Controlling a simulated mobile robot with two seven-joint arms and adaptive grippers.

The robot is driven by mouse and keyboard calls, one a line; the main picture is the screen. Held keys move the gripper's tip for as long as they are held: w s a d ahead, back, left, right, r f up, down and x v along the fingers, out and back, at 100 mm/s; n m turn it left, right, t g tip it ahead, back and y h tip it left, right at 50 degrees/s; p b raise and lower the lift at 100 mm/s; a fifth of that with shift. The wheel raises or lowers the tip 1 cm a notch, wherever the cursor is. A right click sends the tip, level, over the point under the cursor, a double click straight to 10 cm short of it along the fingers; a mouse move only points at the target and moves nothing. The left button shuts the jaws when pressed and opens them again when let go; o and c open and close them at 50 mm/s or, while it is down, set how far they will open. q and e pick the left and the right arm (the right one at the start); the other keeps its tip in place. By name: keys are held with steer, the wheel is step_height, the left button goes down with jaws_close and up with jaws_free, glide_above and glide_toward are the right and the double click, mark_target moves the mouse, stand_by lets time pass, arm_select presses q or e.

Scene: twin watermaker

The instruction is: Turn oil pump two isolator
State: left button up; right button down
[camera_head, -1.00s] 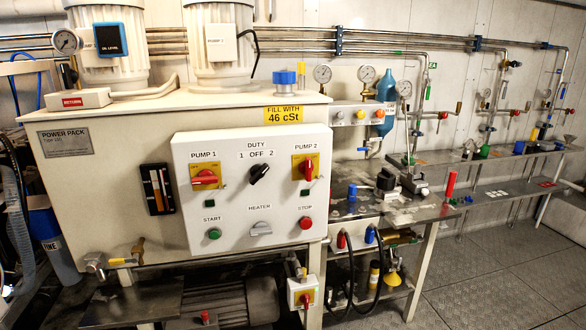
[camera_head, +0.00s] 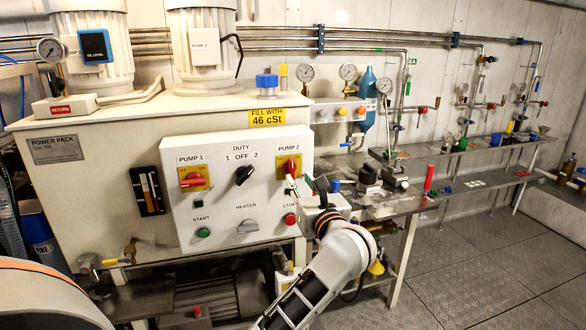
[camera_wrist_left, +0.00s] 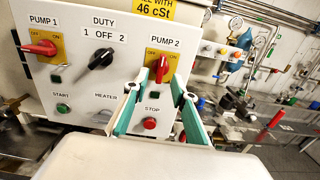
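The pump 2 isolator is a red handle on a yellow plate (camera_head: 288,167) at the upper right of the white control panel (camera_head: 218,215). In the left wrist view the handle (camera_wrist_left: 162,68) stands upright. My left gripper (camera_head: 304,187) is at the panel's right side, just below and right of this isolator. In the wrist view its two green fingers (camera_wrist_left: 155,87) are apart, with the handle just above the gap between their tips. Nothing is held; I cannot tell whether a finger touches the panel. My right gripper is not in view.
The pump 1 isolator (camera_head: 194,179), its handle lying sideways, and the black duty selector (camera_head: 244,175) are left of it. The red stop button (camera_head: 290,219) is below. A bench (camera_head: 405,206) with tools is at the right. The floor at right (camera_head: 500,265) is clear.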

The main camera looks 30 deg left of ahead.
mark_target(293, 169)
arm_select(q)
steer(key=p+x, duration=0.1)
steer(key=x, duration=0.6)
steer(key=shift+w+a+f, duration=0.1)
steer(key=shift+w+a, duration=0.1)
steer(key=shift+w, duration=0.2)
jaws_close()
